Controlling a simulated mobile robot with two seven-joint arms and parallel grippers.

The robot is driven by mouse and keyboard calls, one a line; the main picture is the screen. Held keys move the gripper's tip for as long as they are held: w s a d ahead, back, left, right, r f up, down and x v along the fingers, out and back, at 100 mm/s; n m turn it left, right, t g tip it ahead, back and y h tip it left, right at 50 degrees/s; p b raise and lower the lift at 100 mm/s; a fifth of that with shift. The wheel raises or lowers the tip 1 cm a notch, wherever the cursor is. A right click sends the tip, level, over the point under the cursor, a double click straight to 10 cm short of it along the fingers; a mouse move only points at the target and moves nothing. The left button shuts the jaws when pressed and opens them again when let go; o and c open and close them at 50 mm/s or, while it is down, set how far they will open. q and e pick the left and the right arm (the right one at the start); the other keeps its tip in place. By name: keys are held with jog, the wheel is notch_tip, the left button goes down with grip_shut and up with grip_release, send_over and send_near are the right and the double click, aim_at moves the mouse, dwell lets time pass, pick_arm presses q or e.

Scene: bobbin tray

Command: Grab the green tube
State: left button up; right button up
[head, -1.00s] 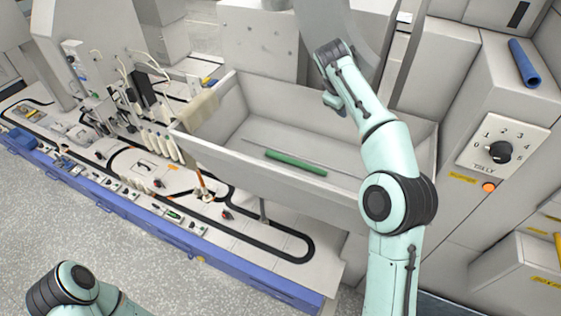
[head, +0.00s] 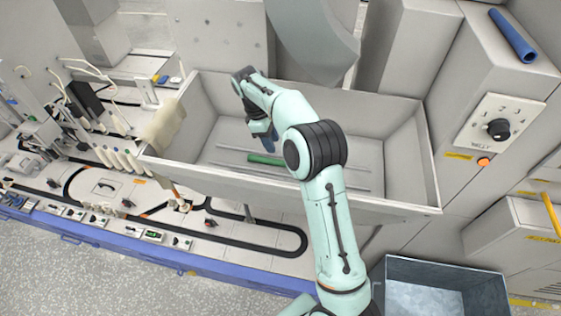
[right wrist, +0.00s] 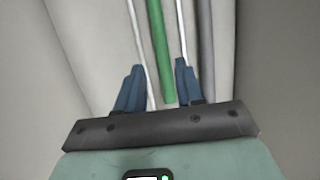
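The green tube (head: 262,160) lies in the long grey tray (head: 405,190), partly hidden behind my right arm in the head view. My right gripper (head: 266,138) hangs over the tray by the tube, its blue fingers pointing down. In the right wrist view the gripper (right wrist: 160,68) is open, with its fingers apart. The green tube (right wrist: 159,40) runs lengthwise through the gap between the fingers as seen there; nothing is gripped. My left gripper is not in view.
Thin grey rods (head: 345,186) lie on the tray floor near the tube. The tray walls stand around the gripper. A blue tube (head: 513,36) rests on the cabinet to the right. An open grey bin (head: 390,272) stands at the lower right.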

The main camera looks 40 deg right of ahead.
aim_at(279, 161)
jog(key=x, duration=0.3)
jog(key=shift+f, duration=0.2)
jog(key=shift+s+d+f+b, duration=0.1)
jog(key=shift+s+f+b, duration=0.2)
jog(key=shift+f, duration=0.1)
jog(key=x, duration=0.3)
jog(key=shift+s+d+f+b, duration=0.1)
jog(key=shift+d+f+b, duration=0.05)
jog(key=shift+f+b, duration=0.15)
jog(key=shift+s+d+f, duration=0.15)
jog(key=shift+s+f, duration=0.05)
jog(key=shift+f, duration=0.3)
jog(key=shift+w, duration=0.1)
jog(key=shift+c, duration=1)
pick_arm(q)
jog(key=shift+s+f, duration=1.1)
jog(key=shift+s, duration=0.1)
pick_arm(e)
grip_shut()
